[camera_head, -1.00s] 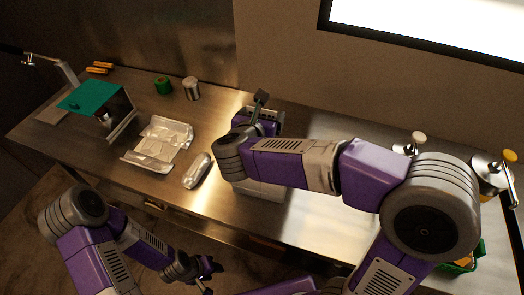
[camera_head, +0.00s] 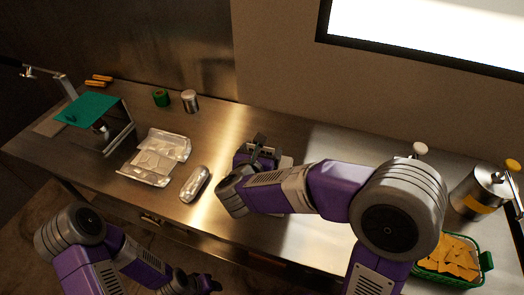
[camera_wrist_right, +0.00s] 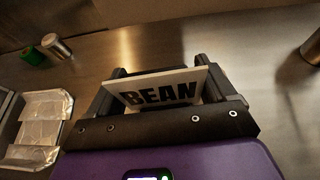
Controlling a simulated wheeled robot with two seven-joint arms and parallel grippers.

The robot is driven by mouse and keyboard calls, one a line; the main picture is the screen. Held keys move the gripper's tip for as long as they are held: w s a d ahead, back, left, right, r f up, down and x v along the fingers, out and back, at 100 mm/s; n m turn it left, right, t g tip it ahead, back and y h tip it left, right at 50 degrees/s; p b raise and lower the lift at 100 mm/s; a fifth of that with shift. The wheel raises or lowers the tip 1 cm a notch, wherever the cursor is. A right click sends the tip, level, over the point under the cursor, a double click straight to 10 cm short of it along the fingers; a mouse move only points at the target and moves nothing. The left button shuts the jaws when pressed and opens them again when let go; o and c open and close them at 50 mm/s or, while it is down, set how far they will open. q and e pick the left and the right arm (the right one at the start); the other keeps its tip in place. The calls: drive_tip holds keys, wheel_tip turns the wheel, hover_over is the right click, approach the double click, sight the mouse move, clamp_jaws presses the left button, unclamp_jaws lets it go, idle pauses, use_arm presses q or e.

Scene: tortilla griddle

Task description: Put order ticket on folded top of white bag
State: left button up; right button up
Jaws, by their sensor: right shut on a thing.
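My right gripper (camera_head: 258,147) is over the middle of the counter, shut on a pale card lettered "BEAN". In the right wrist view this order ticket (camera_wrist_right: 158,91) stands tilted between the two fingers of the right gripper (camera_wrist_right: 160,78). A pale patch (camera_head: 286,162) shows beside the right gripper, mostly behind my arm; I cannot tell whether it is the white bag. No folded bag top is clearly visible in either view. My left gripper (camera_head: 203,284) is low at the bottom edge of the head view, away from the counter, and its jaws are unclear.
A foil-lined tray (camera_head: 155,158) and a foil-wrapped roll (camera_head: 195,183) lie left of the right gripper. A green-topped stand (camera_head: 90,108), green roll (camera_head: 160,97) and metal can (camera_head: 190,100) stand farther left. A green basket of chips (camera_head: 448,258) and a metal canister (camera_head: 475,195) are at right.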

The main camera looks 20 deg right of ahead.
drive_tip(key=shift+f, duration=0.2)
drive_tip(key=o, duration=0.8)
drive_tip(key=shift+r, duration=0.1)
drive_tip(key=shift+o, duration=0.2)
drive_tip(key=shift+r+p, duration=0.3)
drive_tip(key=shift+p, duration=0.05)
drive_tip(key=v, duration=1.2)
drive_tip(key=shift+f, duration=0.15)
